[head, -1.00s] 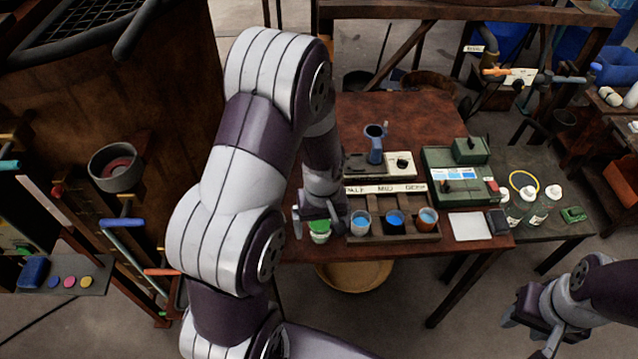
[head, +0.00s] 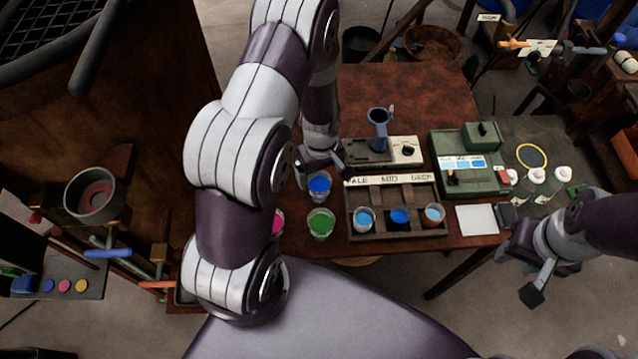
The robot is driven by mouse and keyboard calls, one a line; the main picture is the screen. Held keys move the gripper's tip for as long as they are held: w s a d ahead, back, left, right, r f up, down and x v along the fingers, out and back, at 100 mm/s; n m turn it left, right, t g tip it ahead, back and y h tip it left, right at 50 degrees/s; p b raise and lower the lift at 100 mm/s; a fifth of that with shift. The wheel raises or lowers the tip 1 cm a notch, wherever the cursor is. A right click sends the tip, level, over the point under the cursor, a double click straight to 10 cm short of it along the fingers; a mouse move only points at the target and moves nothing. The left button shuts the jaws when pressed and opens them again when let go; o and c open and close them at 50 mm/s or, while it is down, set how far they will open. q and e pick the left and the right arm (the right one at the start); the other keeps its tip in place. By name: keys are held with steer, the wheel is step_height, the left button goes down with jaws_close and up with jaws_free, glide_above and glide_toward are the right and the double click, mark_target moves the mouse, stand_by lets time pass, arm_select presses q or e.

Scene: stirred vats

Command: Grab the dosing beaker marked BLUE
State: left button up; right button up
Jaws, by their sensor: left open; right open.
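A clear beaker of blue liquid (head: 319,187) stands on the brown table, left of the sample rack. I cannot read a mark on it. My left gripper (head: 324,172) is open and empty, just behind and above this beaker, its fingers spread near the rim. I cannot tell whether they touch it. A beaker of green liquid (head: 321,223) stands in front of it. A pink one (head: 277,222) is partly hidden behind my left arm. My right gripper (head: 520,274) is open and empty, off the table's front right.
A wooden rack (head: 391,234) labelled PALE, MID and DEEP holds three cups of bluish liquid. Behind it stand a pale device (head: 405,150) with a blue-grey vessel (head: 379,131) and a green instrument box (head: 467,178). A white pad (head: 477,220) lies right. The table's back is clear.

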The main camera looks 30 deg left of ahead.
mark_target(319, 185)
arm_select(q)
steer(key=f, duration=0.2)
steer(key=f+p, duration=0.1)
steer(key=f, duration=0.4)
steer(key=shift+w+a+p, duration=0.2)
steer(key=shift+a+p, duration=0.1)
steer(key=c, duration=1.1)
